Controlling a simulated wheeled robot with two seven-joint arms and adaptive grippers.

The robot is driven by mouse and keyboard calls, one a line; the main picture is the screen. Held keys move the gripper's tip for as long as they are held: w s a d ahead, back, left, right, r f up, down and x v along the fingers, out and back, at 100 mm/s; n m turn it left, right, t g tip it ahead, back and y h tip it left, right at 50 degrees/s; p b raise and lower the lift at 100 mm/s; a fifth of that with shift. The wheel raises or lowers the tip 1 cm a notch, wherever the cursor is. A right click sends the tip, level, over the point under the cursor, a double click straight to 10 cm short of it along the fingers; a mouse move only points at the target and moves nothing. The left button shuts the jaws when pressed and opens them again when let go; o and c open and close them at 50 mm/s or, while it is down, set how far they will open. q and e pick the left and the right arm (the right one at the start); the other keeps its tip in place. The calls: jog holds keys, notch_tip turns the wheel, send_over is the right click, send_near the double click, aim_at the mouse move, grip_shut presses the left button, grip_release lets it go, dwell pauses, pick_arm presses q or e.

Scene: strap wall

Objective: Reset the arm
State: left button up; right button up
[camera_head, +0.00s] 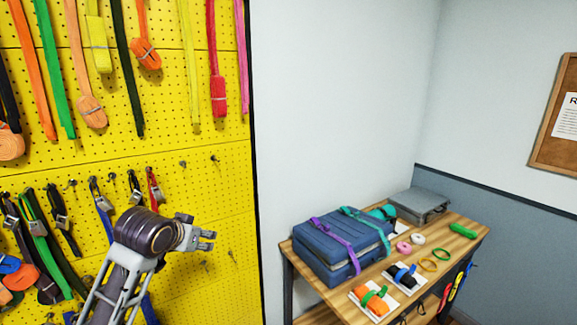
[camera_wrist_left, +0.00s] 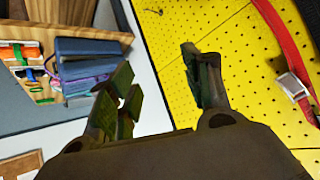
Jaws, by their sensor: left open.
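My left gripper (camera_head: 207,239) is open and empty in front of the yellow pegboard (camera_head: 215,170), near the board's right side. In the left wrist view its two fingers (camera_wrist_left: 160,90) stand apart with nothing between them. My left arm comes up from the bottom left in the head view. Straps of several colours hang on the pegboard, among them a red strap (camera_head: 217,75) above the gripper. A red strap with a metal buckle (camera_wrist_left: 292,85) shows at the right in the left wrist view. My right gripper is not in view.
A wooden table (camera_head: 463,243) stands to the right, bearing a blue suitcase (camera_head: 335,248) with purple and teal straps, a grey case (camera_head: 418,204), and rolled straps. A white wall (camera_head: 320,110) lies between board and table. The space right of the gripper looks clear.

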pick_arm(q)
jog(key=s+d+f+g, duration=0.1)
jog(key=s+f, duration=0.4)
jog(key=f, duration=0.3)
jog(key=s+d+f+g, duration=0.1)
jog(key=s+f+g, duration=0.1)
jog(key=s+f, duration=0.5)
jog(key=s+f+g, duration=0.3)
jog(key=s+f, duration=1.1)
jog(key=s, duration=0.2)
notch_tip(320, 180, down, 34)
jog(key=s+g+b, duration=0.1)
jog(key=s+b, duration=0.1)
jog(key=s+a+f+g, duration=0.1)
jog(key=s+a+f, duration=0.1)
jog(key=s+f, duration=0.9)
jog(key=s+a+f+b, duration=0.1)
jog(key=s+a+f, duration=0.1)
jog(key=s+f, duration=0.9)
jog(key=shift+s+a+f+g+y, duration=0.2)
jog(key=shift+s+g+y, duration=0.1)
jog(key=shift+g, duration=0.1)
dwell(0.6)
